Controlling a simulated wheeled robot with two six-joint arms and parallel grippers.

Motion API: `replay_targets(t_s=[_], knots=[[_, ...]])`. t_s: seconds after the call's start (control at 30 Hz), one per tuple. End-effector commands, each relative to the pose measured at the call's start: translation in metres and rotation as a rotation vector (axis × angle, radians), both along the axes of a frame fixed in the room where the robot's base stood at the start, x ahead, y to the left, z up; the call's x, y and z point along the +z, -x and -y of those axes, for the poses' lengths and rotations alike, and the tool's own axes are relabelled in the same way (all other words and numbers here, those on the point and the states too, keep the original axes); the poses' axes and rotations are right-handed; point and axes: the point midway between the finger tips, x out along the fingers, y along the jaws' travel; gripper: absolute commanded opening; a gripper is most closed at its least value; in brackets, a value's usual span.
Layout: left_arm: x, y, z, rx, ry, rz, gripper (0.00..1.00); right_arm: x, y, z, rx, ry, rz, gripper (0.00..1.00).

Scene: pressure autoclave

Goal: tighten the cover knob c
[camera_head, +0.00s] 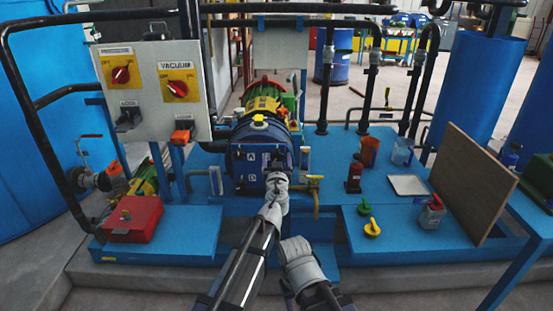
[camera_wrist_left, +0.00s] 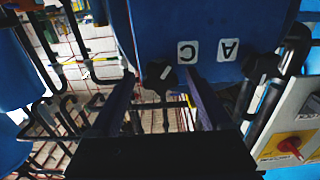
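In the head view my left gripper (camera_head: 277,182) is at the lower right of the blue cover (camera_head: 250,172) and hides the knob. My right arm shows low in the middle, but its fingers are not visible.
Another black knob (camera_wrist_left: 262,66) is near label A (camera_wrist_left: 228,49). A brass valve with a yellow handle (camera_head: 313,180) is just right of my left gripper. A control panel (camera_head: 150,90) stands left. A brown board (camera_head: 472,185) and loose parts are on the blue bench at right.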

Motion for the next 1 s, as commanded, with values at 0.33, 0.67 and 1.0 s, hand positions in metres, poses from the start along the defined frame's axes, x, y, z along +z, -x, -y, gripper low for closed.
replay_targets(t_s=[0.33,0.67,1.0], knots=[[0.0,0.0001,-0.0002,0.001,0.0,0.0,0.43,0.0,0.0,0.0,0.0,0.0,0.0,0.5],[0.0,0.0002,-0.0002,0.001,0.0,0.0,0.06,0.0,0.0,0.0,0.0,0.0,0.0,0.5],[0.0,0.0002,-0.0002,0.001,-0.027,0.0,0.0,0.0,0.0,0.0,0.0,0.0,0.0,0.5]])
